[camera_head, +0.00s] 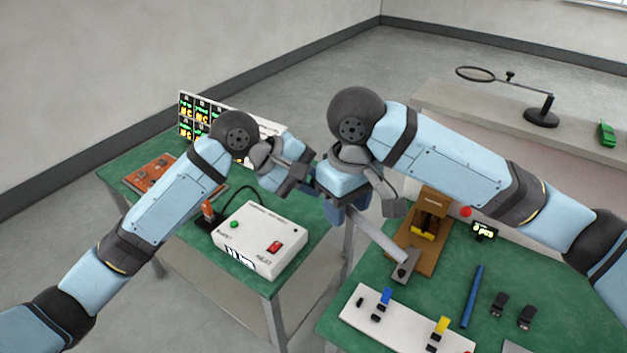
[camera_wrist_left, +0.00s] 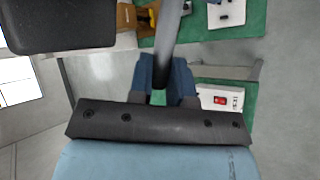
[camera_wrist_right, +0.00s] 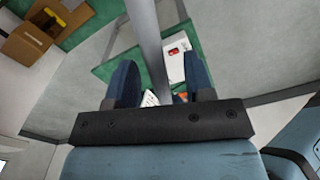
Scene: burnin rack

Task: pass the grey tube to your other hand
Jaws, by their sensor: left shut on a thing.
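The grey tube (camera_head: 380,238) slants down to the right from between my two hands in the head view. It also shows in the left wrist view (camera_wrist_left: 170,35) and the right wrist view (camera_wrist_right: 150,40). My left gripper (camera_wrist_left: 163,64) is shut on the tube; in the head view its fingers are mostly hidden by the right hand. My right gripper (camera_head: 340,207) is close beside it. In the right wrist view its fingers (camera_wrist_right: 161,65) stand wide apart on either side of the tube, with gaps showing.
A white box (camera_head: 260,238) with a red switch stands on the left green table. The right table holds a brown wooden stand (camera_head: 428,225), a grey block (camera_head: 405,268), a blue rod (camera_head: 472,296) and a white board (camera_head: 400,325). A gap separates the tables.

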